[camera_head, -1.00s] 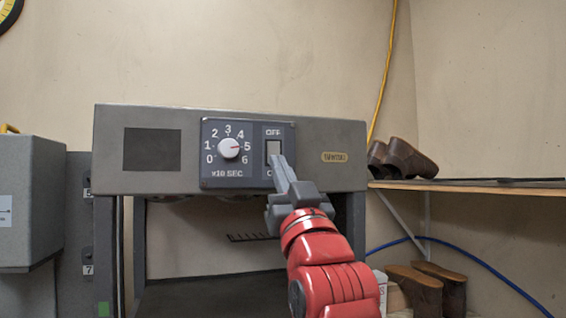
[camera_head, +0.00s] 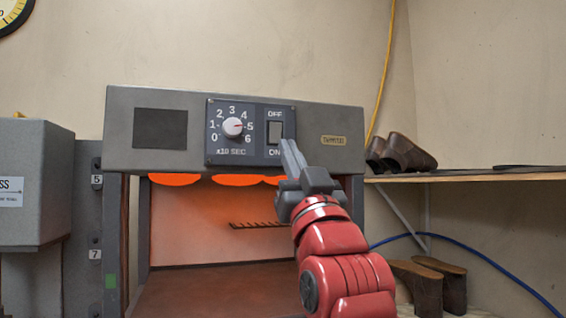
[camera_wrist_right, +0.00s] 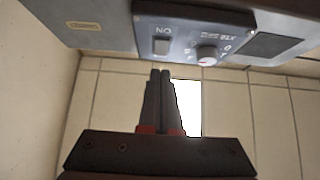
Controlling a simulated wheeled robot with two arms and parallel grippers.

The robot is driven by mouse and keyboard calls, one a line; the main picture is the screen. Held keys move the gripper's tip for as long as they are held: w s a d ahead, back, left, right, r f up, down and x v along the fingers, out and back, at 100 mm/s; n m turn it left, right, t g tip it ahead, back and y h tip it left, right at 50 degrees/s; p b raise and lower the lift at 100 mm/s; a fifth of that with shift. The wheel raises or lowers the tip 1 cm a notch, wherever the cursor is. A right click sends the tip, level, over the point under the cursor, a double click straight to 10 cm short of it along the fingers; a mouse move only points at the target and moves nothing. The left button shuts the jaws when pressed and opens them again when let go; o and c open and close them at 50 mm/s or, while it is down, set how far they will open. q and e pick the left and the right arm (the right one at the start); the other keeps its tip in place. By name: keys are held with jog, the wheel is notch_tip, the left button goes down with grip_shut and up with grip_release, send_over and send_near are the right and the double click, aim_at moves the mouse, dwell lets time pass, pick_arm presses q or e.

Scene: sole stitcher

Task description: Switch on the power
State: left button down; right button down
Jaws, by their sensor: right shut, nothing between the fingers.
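The power switch (camera_head: 275,132) is a rocker on the machine's control panel, between the labels OFF above and ON below. It also shows in the right wrist view (camera_wrist_right: 161,46). Beside it is a white timer dial (camera_head: 233,127) with a red pointer toward 5. Orange elements (camera_head: 233,180) glow under the machine's head. My right gripper (camera_head: 288,146) is shut and empty, its tips just right of and below the switch in the head view. In the right wrist view its fingers (camera_wrist_right: 160,75) appear apart from the switch. My left gripper is not in view.
A grey machine (camera_head: 38,185) stands at left. A small rack (camera_head: 256,225) sits inside the lit opening.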

jog(key=w+f+b+v, duration=0.1)
jog(key=b+v, duration=0.2)
jog(key=v, duration=0.5)
jog(key=shift+a+f, duration=0.15)
jog(key=shift+f, duration=0.2)
